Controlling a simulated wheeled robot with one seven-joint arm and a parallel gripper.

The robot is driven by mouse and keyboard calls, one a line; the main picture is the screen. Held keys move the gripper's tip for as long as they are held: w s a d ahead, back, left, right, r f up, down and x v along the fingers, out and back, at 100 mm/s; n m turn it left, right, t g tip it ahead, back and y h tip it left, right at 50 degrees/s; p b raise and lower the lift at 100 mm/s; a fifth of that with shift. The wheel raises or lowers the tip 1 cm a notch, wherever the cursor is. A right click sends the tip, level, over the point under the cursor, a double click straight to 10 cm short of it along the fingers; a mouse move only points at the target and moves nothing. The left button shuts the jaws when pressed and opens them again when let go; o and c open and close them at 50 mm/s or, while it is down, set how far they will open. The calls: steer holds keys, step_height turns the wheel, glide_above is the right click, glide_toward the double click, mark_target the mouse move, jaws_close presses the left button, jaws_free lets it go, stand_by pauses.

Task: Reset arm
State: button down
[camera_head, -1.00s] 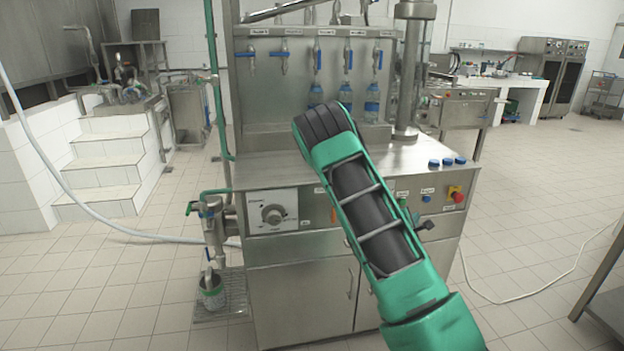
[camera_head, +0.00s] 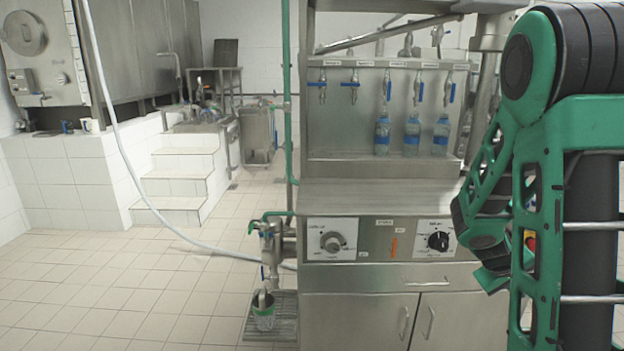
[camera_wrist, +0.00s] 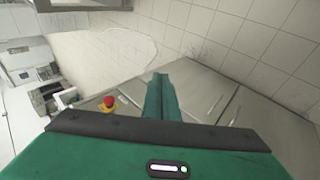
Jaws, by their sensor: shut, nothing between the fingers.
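My green and black arm fills the right side of the head view, folded up close to the camera. The end of the arm is not clearly made out there. In the wrist view my gripper (camera_wrist: 161,98) shows as a narrow green pair of fingers, shut and empty. It points out over the steel front of the filling machine, apart from anything it could hold. The steel filling machine (camera_head: 385,187) stands left of my arm in the head view, and its right part is hidden behind the arm.
Three blue-labelled bottles (camera_head: 412,135) stand under the taps. A cup (camera_head: 263,312) is below the outlet at the machine's lower left. A red button (camera_wrist: 109,103) shows in the wrist view. A white hose (camera_head: 130,170) hangs at left. The tiled floor at left is free.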

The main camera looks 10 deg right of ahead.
steer(key=s+a+r+m+y, duration=0.2)
steer(key=s+a+r+y, duration=0.2)
steer(key=s+a, duration=0.4)
steer(key=s+a+r+m+y, duration=0.2)
steer(key=s+a+r+y, duration=0.2)
steer(key=s+a, duration=0.5)
steer(key=a, duration=0.5)
steer(key=shift+a+r+m+g, duration=0.3)
steer(key=shift+m+g, duration=0.1)
steer(key=shift+w+f, duration=0.25)
steer(key=shift+w, duration=0.35)
steer(key=c, duration=2.4)
jaws_free()
steer(key=shift+c, duration=0.2)
